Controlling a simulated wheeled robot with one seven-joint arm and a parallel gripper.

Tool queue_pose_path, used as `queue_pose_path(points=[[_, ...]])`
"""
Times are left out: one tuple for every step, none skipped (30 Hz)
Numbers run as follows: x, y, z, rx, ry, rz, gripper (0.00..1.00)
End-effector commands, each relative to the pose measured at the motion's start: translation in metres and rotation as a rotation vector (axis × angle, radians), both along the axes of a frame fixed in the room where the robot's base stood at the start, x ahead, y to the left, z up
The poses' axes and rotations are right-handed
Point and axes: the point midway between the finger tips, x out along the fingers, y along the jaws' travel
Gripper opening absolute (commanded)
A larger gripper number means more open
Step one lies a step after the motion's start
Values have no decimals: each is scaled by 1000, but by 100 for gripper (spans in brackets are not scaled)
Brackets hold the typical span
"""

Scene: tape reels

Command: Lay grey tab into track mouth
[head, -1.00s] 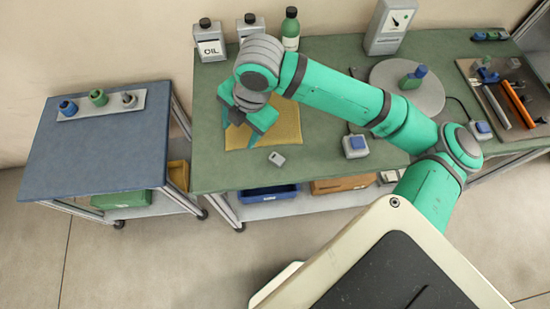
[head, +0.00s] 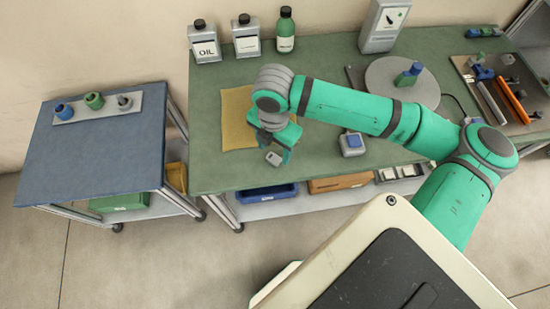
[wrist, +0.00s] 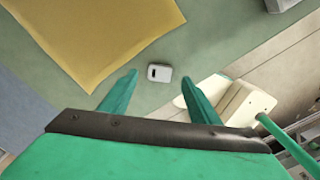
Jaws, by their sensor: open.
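A small grey block with a dark slot, which looks like the grey tab (head: 273,158), lies on the green bench near its front edge. In the wrist view the grey tab (wrist: 160,73) shows between and beyond my fingertips. My gripper (head: 277,146) is open and empty, pointing down just above and beside it; I cannot tell the exact height. The gripper's two fingers (wrist: 157,80) are spread wide. On the right, a tray holds a grey rail (head: 491,101) and an orange rail (head: 513,102); I cannot tell which has the track mouth.
A tan mat (head: 238,120) lies left of my gripper. A blue-buttoned box (head: 351,144) and a round grey turntable (head: 428,92) with a blue-and-green piece stand to the right. Bottles (head: 285,32) line the back. A blue side table (head: 90,160) is at left.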

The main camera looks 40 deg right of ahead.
Motion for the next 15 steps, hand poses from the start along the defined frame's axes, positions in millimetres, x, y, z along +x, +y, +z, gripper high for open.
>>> queue_pose_path(points=[[-1,1,-8,2,1,-1,56],[-1,2,-12,2,1,-1,56],[-1,2,-18,1,0,-1,56],[-1,2,-22,1,1,-2,56],[-1,2,-25,2,1,-2,56],[-1,2,-29,1,0,-2,56],[-1,2,-31,1,-1,-2,56],[-1,2,-33,1,-1,-2,56],[-1,2,-35,1,-1,-2,56],[-1,2,-36,1,-1,-2,56],[-1,2,-36,1,-1,-2,56],[-1,2,-36,1,-1,-2,56],[-1,2,-36,1,-1,-2,56],[-1,2,-36,1,-1,-2,56],[-1,2,-36,0,-1,-2,56]])
